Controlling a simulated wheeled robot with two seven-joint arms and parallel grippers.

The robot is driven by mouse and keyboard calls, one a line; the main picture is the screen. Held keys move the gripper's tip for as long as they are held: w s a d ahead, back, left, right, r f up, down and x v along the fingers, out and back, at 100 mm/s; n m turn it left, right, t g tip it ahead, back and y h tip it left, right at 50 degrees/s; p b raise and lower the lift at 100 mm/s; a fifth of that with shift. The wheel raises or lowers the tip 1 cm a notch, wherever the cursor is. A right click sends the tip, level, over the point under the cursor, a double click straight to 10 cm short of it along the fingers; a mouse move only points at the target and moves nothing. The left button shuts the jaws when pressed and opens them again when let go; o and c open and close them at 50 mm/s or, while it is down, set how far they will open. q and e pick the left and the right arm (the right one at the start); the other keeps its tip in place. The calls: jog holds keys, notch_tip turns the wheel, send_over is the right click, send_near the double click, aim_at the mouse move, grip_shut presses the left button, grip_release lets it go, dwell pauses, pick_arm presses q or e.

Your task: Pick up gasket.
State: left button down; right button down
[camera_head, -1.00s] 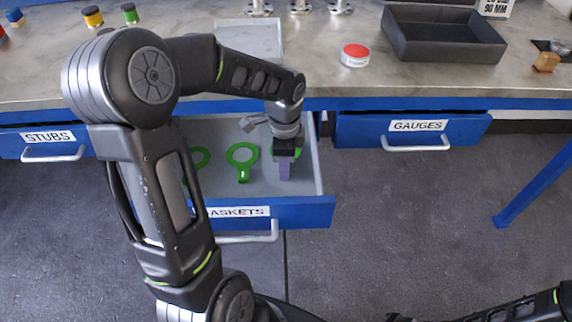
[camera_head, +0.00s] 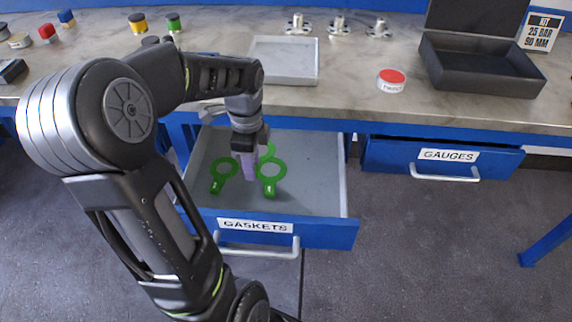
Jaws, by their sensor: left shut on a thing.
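The GASKETS drawer (camera_head: 330,228) is open. Two green ring gaskets with tabs lie in it, a left one (camera_head: 216,184) and a right one (camera_head: 270,188). My left gripper (camera_head: 250,173) points down over the drawer between these two, with its fingers closed. It is shut on a third green gasket (camera_head: 268,148), which shows only partly behind the fingers and the right gasket's ring. Its tab is hidden by the gripper. I cannot tell its exact height above the drawer floor. My right gripper is out of view.
The drawer's right part is bare. The bench above holds a pale tray (camera_head: 284,62), a red-topped round tin (camera_head: 391,80), an open dark box (camera_head: 482,70) and several metal flanged parts (camera_head: 338,26).

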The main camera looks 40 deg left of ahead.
pick_arm(q)
jog(key=s+a, duration=0.1)
jog(key=a, duration=0.1)
jog(key=s+a, duration=0.2)
jog(key=shift+s+a, duration=0.1)
dwell(0.6)
